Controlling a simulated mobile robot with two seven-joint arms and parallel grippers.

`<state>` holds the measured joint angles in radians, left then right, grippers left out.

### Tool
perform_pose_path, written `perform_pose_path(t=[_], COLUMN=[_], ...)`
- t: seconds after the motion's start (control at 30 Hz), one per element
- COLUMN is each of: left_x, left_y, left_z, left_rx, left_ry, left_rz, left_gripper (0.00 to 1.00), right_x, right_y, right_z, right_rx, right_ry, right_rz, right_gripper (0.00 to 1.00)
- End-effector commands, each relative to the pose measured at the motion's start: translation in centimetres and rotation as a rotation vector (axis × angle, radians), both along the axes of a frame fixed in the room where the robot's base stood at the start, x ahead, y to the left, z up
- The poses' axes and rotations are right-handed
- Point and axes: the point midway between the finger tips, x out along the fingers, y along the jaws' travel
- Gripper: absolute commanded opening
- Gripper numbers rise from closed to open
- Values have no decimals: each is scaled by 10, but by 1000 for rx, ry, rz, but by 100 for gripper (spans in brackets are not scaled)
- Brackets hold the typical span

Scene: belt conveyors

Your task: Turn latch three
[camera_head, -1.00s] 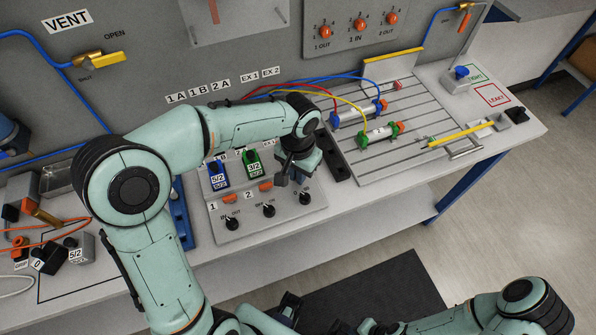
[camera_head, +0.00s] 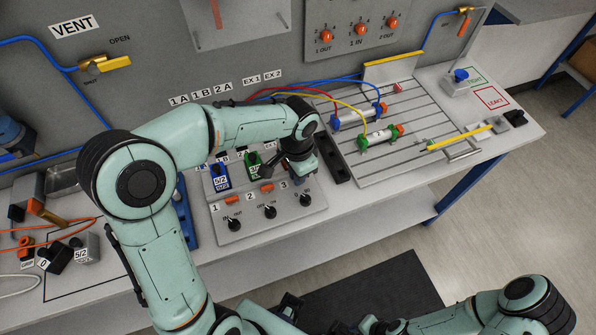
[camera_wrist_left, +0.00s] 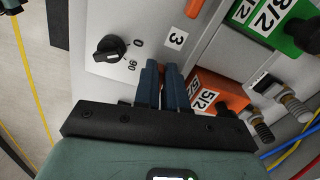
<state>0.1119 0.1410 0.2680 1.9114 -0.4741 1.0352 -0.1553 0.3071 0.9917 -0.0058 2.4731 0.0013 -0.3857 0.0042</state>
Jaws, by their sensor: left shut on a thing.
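Latch three, by the label 3 (camera_wrist_left: 176,38), is hidden behind my left gripper's fingers. My left gripper (camera_wrist_left: 165,78) is shut there, its two dark fingers close together just beside the label, between a black knob marked 0 and 90 (camera_wrist_left: 110,48) and an orange 5/2 valve (camera_wrist_left: 218,98). In the head view the left gripper (camera_head: 270,173) is over the right part of the grey panel (camera_head: 250,228). Orange latches one (camera_head: 231,200) and two (camera_head: 266,188) sit left of it. My right arm shows at lower right; its fingers cannot be made out.
A blue valve (camera_head: 220,177) and a green valve (camera_head: 252,166) stand just behind the latches. Black knobs (camera_head: 234,225) line the panel's front. Hoses run right to two cylinders on a slotted plate (camera_head: 410,140). The bench's front edge is close below the panel.

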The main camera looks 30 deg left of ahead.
Motion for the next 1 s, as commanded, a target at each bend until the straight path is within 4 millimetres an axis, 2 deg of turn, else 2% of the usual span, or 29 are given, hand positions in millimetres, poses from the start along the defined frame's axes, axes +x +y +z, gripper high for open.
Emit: perform_pose_path(t=[0.4,0.9,0.93,0.97,1.0], left_x=[2,3,3,3,3], left_y=[2,2,2,2,2], left_z=[2,1,1,2,1], left_rx=[1,2,2,1,2], left_ry=[-3,-5,-5,-6,-5], left_rz=[-187,-212,-212,-212,-211], left_gripper=[0,0,14,21,21], right_x=[4,4,4,5,5], right_y=[0,0,0,0,0], right_z=[8,9,9,9,9], right_rx=[0,1,1,0,0], right_ry=[-4,-5,-5,-6,-6], right_rz=[0,0,0,0,0], right_gripper=[21,21,21,21,21])
